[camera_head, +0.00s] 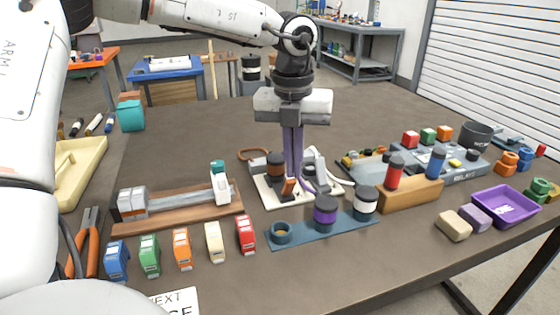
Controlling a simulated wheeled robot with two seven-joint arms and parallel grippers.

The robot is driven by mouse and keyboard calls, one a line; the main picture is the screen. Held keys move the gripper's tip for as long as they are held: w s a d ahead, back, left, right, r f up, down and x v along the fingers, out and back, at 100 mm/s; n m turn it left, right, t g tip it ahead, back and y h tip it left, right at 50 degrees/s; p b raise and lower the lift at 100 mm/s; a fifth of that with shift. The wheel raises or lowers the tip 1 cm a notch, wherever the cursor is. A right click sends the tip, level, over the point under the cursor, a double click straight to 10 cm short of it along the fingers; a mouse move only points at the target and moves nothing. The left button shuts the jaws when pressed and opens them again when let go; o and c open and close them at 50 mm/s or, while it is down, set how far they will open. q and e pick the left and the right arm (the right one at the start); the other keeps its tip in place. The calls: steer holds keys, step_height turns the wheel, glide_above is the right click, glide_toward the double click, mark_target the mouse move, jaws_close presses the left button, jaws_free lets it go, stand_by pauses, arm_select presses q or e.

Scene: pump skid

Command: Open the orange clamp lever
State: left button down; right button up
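A small upright orange piece (289,187), which looks like the clamp lever, stands on a white base plate (270,199) in the middle of the table. A dark and brown cylinder (275,165) is beside it on the plate. My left gripper (298,183) points straight down over the plate. Its two long fingers look pressed together, with their tips close to the orange piece. Whether they touch it I cannot tell. The lower fingertips are partly hidden. My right gripper is not in view.
Several small coloured blocks, one orange (182,249), stand in a row in front. A blue strip (290,237) with cups is close in front of the plate. A grey device on a wooden board (178,208) is left. The table behind is clear.

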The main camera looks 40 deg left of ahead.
arm_select(q)
steer(key=shift+s+a+f+g+p, duration=0.2)
steer(key=shift+s+g+p, duration=0.25)
steer(key=shift+p, duration=0.4)
steer(key=shift+w+a+r+p, duration=0.1)
steer(key=shift+r+p, duration=0.25)
steer(key=shift+r, duration=0.25)
steer(key=shift+w+a+r+p, duration=0.1)
steer(key=shift+r+p, duration=0.2)
steer(key=shift+r, duration=0.65)
steer(key=shift+w, duration=0.1)
